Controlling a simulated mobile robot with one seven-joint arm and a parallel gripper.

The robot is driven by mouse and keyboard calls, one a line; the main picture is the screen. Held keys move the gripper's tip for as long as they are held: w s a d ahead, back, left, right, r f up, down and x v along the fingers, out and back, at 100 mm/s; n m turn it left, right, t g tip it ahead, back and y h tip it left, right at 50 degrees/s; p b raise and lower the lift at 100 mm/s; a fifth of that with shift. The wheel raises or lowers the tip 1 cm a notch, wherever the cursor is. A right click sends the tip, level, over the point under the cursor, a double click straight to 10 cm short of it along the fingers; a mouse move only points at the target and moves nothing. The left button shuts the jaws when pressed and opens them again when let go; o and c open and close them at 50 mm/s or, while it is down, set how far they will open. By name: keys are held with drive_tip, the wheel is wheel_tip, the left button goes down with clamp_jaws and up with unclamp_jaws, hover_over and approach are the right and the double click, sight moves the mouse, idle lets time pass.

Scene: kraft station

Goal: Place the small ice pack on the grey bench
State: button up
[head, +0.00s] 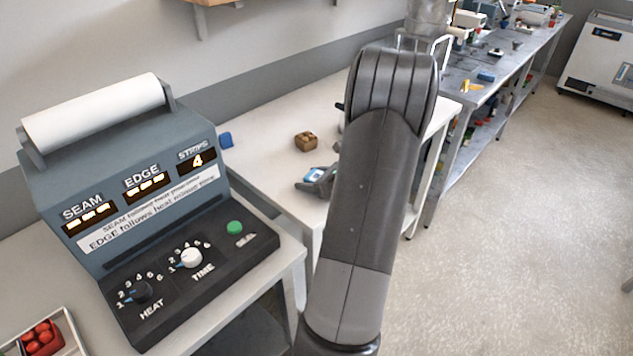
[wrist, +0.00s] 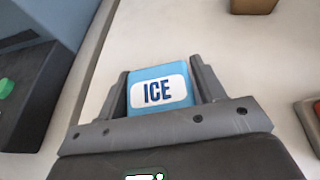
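The small ice pack (wrist: 158,90) is light blue with a white label reading ICE. In the wrist view it fills the gap between the two fingers of my gripper (wrist: 160,85), with a finger against each side. In the head view the ice pack (head: 313,174) shows small and blue at my gripper (head: 309,180), low over the near white table; whether it touches the tabletop I cannot tell. The grey bench (head: 467,93) runs away to the back right, beyond the white table. My arm hides part of the white table.
A brown box (head: 306,141) and a blue item (head: 225,140) are on the white table (head: 265,125). A sealing machine (head: 130,180) and a tray of red items (head: 42,337) stand at left. Several tools and small items lie on the grey bench.

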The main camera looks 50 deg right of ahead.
sight(311, 173)
drive_tip(key=c, duration=0.8)
drive_tip(key=shift+c, duration=0.2)
drive_tip(key=shift+r, duration=0.8)
wheel_tip(311, 173, up, 3)
drive_tip(key=shift+f, duration=0.1)
drive_tip(key=w+d+r+v, duration=0.1)
drive_tip(key=v, duration=1.2)
drive_tip(key=shift+s+d+r, duration=0.15)
drive_tip(key=shift+d+r, duration=0.1)
drive_tip(key=shift+r, duration=0.1)
